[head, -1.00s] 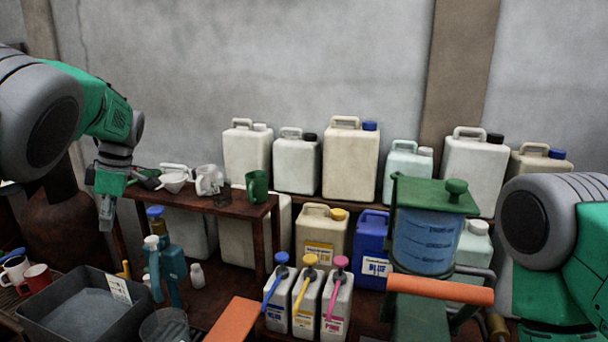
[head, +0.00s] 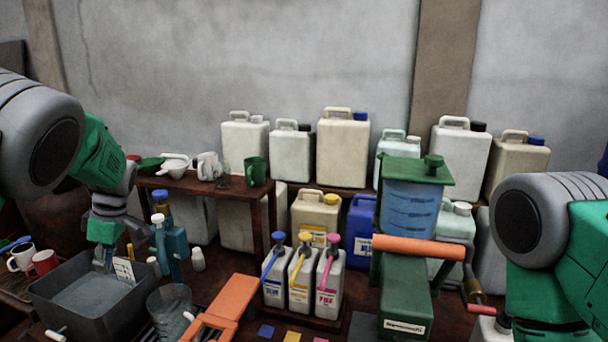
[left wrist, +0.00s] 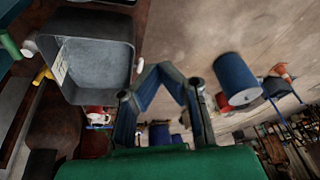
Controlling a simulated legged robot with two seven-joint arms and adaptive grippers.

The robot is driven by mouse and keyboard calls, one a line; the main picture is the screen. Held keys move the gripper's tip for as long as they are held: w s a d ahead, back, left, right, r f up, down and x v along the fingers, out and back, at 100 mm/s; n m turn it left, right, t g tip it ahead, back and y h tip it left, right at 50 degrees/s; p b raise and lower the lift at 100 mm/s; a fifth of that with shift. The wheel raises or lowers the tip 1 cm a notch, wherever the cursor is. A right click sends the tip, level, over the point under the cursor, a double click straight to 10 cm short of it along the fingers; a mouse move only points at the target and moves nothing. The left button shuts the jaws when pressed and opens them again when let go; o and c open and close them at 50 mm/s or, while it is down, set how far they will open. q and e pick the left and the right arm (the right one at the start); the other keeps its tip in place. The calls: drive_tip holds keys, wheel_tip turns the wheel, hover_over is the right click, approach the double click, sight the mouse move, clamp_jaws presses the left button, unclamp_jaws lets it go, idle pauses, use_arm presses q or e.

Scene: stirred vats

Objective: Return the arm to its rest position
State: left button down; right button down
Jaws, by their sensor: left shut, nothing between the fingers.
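My left arm comes in from the left in the head view. Its gripper (head: 104,258) points down over the grey tub (head: 60,312), near the tub's back edge. In the left wrist view the two fingers of the left gripper (left wrist: 163,68) meet at their tips, shut with nothing between them. The grey tub (left wrist: 127,55) also shows there, at the upper left beside the fingers. My right arm shows at the right edge of the head view, but its gripper is out of sight.
Red (head: 43,262) and white mugs stand left of the tub, a clear beaker (head: 170,308) to its right. A wooden shelf (head: 205,184) holds cups and a green mug (head: 255,171). Pump bottles (head: 300,280) stand mid-bench. A blue drum (left wrist: 235,79) stands on the floor.

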use_arm(q)
drive_tip(key=s+d+f+m+b, duration=0.1)
drive_tip(key=s+f+m+b, duration=0.15)
drive_tip(key=s+f, duration=0.45)
drive_tip(key=s+d+f+m+b, duration=0.15)
drive_tip(key=s+f+m, duration=0.25)
drive_tip(key=f, duration=0.8)
drive_tip(key=s+d+f+m+b, duration=0.1)
drive_tip(key=s+f+m+b, duration=0.3)
drive_tip(key=f, duration=0.5)
drive_tip(key=s+d+f+m+h+b, duration=0.1)
drive_tip(key=s+d+f+m, duration=0.2)
drive_tip(key=s, duration=0.5)
drive_tip(key=s+d+f+m+t+h+b, duration=0.1)
drive_tip(key=s+d+f+m+b, duration=0.1)
drive_tip(key=s+d, duration=0.3)
drive_tip(key=s+d+f+m+t+h+b, duration=0.1)
drive_tip(key=s+d+f+m, duration=0.3)
drive_tip(key=s, duration=0.8)
drive_tip(key=shift+s+f+m+b, duration=0.2)
drive_tip(key=shift+f+m+b, duration=0.25)
drive_tip(key=shift+m+b, duration=0.15)
drive_tip(key=shift+a, duration=0.1)
